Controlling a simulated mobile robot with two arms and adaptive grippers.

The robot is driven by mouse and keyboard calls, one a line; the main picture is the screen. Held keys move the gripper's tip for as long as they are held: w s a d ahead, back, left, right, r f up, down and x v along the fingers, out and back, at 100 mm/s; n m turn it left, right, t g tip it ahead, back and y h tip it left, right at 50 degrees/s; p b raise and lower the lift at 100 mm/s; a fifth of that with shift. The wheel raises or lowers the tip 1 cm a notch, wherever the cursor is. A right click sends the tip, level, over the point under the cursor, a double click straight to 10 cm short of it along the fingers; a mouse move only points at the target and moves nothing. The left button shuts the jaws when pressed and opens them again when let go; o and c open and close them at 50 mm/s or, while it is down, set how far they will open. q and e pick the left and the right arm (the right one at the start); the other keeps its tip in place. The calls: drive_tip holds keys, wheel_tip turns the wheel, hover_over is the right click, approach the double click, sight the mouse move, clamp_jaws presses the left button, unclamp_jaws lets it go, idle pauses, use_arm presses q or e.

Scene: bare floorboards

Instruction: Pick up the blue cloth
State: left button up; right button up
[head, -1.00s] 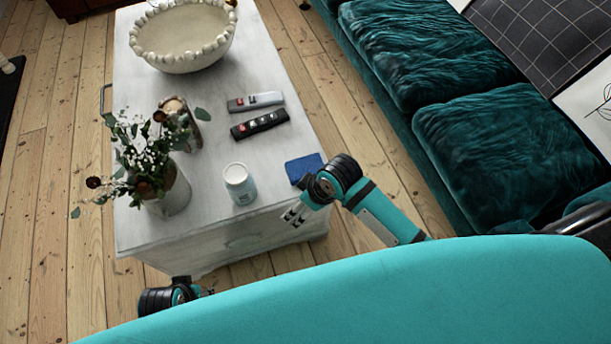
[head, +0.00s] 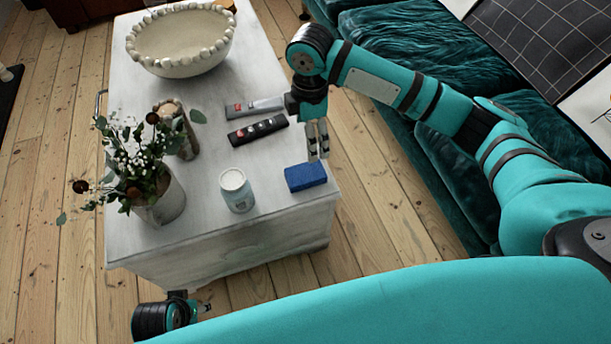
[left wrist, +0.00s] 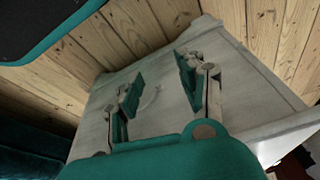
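The blue cloth (head: 305,176) is a small, thick blue rectangle lying on the front right corner of the whitewashed table (head: 262,210). My right gripper (head: 319,156) points down just behind the cloth, by the table's right edge. Its two fingers look a little apart, with nothing between them. I cannot tell how high they are above the tabletop. My left gripper (head: 208,308) is low in front of the table, mostly hidden by my own body. In the left wrist view its fingers (left wrist: 157,82) are spread and empty, facing the pale table front.
A white jar candle (head: 236,190) stands left of the cloth. Two remotes (head: 258,130) (head: 254,107) lie behind it. A flower vase (head: 160,195) and a beaded bowl (head: 182,45) stand farther left and back. A green sofa (head: 440,130) is on the right.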

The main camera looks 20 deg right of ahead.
drive_tip(key=b, duration=0.3)
approach(308, 171)
drive_tip(key=f, duration=0.5)
drive_tip(key=shift+s, duration=0.2)
wheel_tip(308, 171, down, 4)
drive_tip(key=shift+w+f+b, duration=0.1)
drive_tip(key=shift+f+b, duration=0.05)
drive_tip(key=shift+b, duration=0.7)
drive_tip(key=shift+f, duration=0.5)
use_arm(q)
wheel_tip(308, 171, up, 9)
drive_tip(key=t, duration=0.1)
drive_tip(key=shift+s, duration=0.25)
drive_tip(key=shift+f, duration=0.1)
use_arm(e)
drive_tip(key=shift+r, duration=0.1)
drive_tip(key=shift+c, duration=0.2)
drive_tip(key=c, duration=1.2)
